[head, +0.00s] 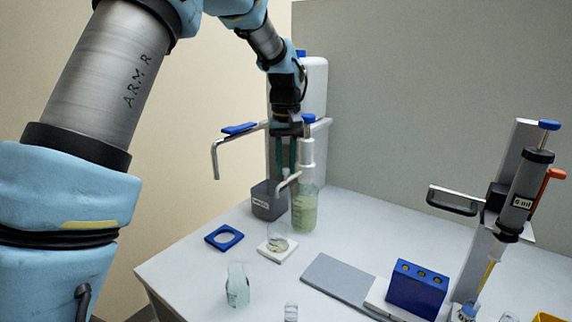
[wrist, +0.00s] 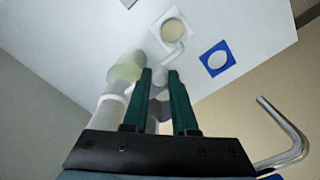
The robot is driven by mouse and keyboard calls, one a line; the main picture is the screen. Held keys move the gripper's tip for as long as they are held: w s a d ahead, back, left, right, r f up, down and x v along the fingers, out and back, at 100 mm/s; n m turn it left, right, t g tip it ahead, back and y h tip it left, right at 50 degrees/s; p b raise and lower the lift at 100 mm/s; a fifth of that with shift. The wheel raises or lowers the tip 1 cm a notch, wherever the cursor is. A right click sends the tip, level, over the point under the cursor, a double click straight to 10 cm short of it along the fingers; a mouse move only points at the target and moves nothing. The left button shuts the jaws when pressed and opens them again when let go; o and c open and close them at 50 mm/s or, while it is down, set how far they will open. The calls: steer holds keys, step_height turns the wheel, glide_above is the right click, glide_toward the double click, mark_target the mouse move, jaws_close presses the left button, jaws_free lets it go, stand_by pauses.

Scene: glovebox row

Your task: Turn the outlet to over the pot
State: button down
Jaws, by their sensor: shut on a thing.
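My gripper (head: 283,165) reaches down at the bottle-top dispenser, its green fingers shut on the white outlet (head: 288,183). The outlet also shows between and beyond the fingertips (wrist: 160,74) in the wrist view (wrist: 175,52). It belongs to the white pump head (head: 307,155) on a bottle of pale green liquid (head: 305,210). A small glass pot (head: 278,238) stands on a white square pad (head: 284,252). The outlet's bent tip points toward this pot (wrist: 173,30); in the wrist view it overlaps the pot's near edge. The fingers hide part of the outlet.
A chrome bent pipe (head: 214,160) with a blue lever stands left of my gripper, near a grey box (head: 267,201). A blue rack (head: 417,290) and a pipette stand are right.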

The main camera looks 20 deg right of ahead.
steer(key=shift+w+a+m+p, duration=0.3)
steer(key=shift+w+m+p, duration=0.3)
steer(key=shift+w+m, duration=0.45)
steer(key=shift+w+a+m+p, duration=0.25)
steer(key=shift+w+m+p, duration=0.3)
steer(key=shift+w+m, duration=0.5)
steer(key=shift+s, duration=0.2)
steer(key=c, duration=0.7)
jaws_free()
steer(key=shift+r, duration=0.1)
step_height(320, 180, up, 11)
steer(key=shift+f+b, duration=0.15)
steer(key=shift+b, duration=0.8)
